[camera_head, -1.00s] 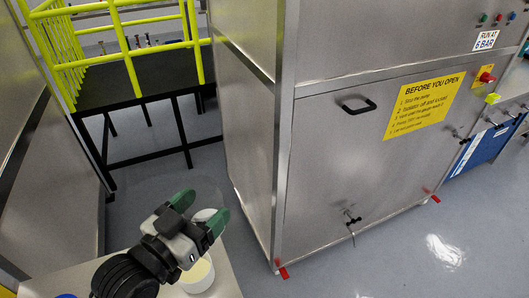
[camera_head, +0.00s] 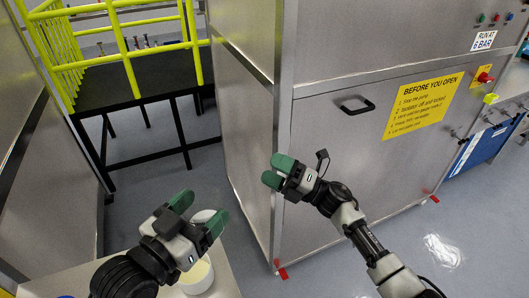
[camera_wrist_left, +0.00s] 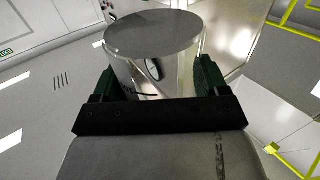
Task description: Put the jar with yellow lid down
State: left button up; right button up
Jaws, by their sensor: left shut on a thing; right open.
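My left gripper (camera_head: 200,212) is at the lower left of the head view, shut on a pale, round-ended thing (camera_head: 205,216) that is mostly hidden by the fingers. The left wrist view shows a held thing with a flat grey disc (camera_wrist_left: 152,34) at one end, between the green fingers. No yellow lid shows on it, so I cannot tell for sure that it is the jar. A white round container (camera_head: 198,278) with a cream-yellow top is just below the left gripper, partly hidden by it. My right gripper (camera_head: 276,172) is open and empty, before the steel cabinet.
A pale bench top (camera_head: 225,284) is at the lower left. A large steel cabinet (camera_head: 350,170) with a yellow notice fills the centre and right. A dark platform (camera_head: 135,75) with yellow rails stands at the back left. Grey floor lies between them.

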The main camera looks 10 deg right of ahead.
jog(key=s+a+r+n+g, duration=0.2)
jog(key=s+r+n+g, duration=0.1)
jog(key=r+n+g, duration=0.4)
jog(key=s+a+r+n+g, duration=0.2)
jog(key=s+r+n+g, duration=0.3)
jog(key=n, duration=0.4)
jog(key=n+g+h, duration=0.2)
jog(key=n+h, duration=0.4)
jog(key=n, duration=0.1)
send_near(208, 185)
jog(key=x, duration=1.1)
jog(key=shift+a+f, duration=0.1)
jog(key=shift+a, duration=0.15)
jog(key=c, duration=1)
pick_arm(q)
jog(key=o, duration=1)
pick_arm(e)
jog(key=c, duration=0.4)
